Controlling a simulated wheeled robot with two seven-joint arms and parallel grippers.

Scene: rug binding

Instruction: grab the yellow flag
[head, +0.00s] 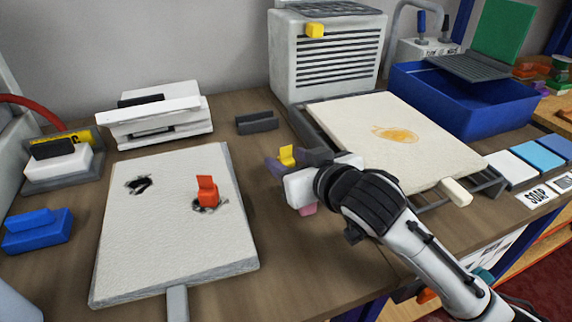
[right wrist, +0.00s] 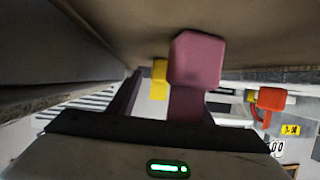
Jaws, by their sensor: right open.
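The yellow flag (head: 286,154) is a small upright yellow piece near the middle of the bench, right at the fingers of my right gripper (head: 286,172). Its base is hidden behind the fingers. In the right wrist view the yellow flag (right wrist: 160,78) shows between the two purple fingers of my right gripper (right wrist: 155,85), partly covered by the nearer finger. The jaws are open, and I cannot tell whether either finger touches the flag. My left gripper is not in view.
A red flag (head: 207,190) stands on a pale rug piece (head: 170,240) with dark holes. A stained rug piece (head: 385,125) lies on a rack to the right. A dark block (head: 257,122) and a louvred box (head: 325,60) stand behind. A blue bin (head: 470,105) is back right.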

